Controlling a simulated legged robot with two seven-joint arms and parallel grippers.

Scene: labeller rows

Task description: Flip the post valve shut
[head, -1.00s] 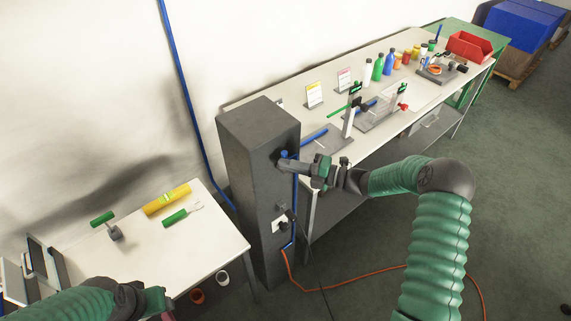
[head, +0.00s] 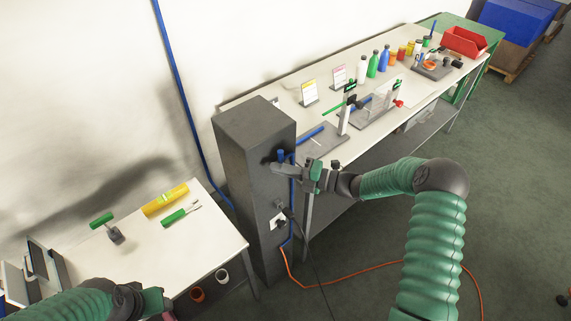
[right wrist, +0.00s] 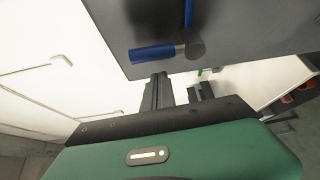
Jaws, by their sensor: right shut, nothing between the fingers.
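The grey post (head: 245,170) stands between the two tables. Its valve has a blue lever (head: 281,155) near the top of the post's front face. In the right wrist view the blue lever (right wrist: 152,54) points left from the round grey valve body (right wrist: 195,48), roughly crosswise to the blue pipe (right wrist: 188,14). My right gripper (head: 275,168) is shut and empty, its fingertips close beside the valve, just below the lever in the head view. I cannot tell whether they touch. My left gripper's green hand (head: 154,301) is at the bottom edge; its fingers are not clearly shown.
A socket with a plug (head: 279,222) sits lower on the post, with a dark cable and an orange cord (head: 350,272) on the floor. The long bench (head: 320,95) holds bottles, cards and fixtures.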

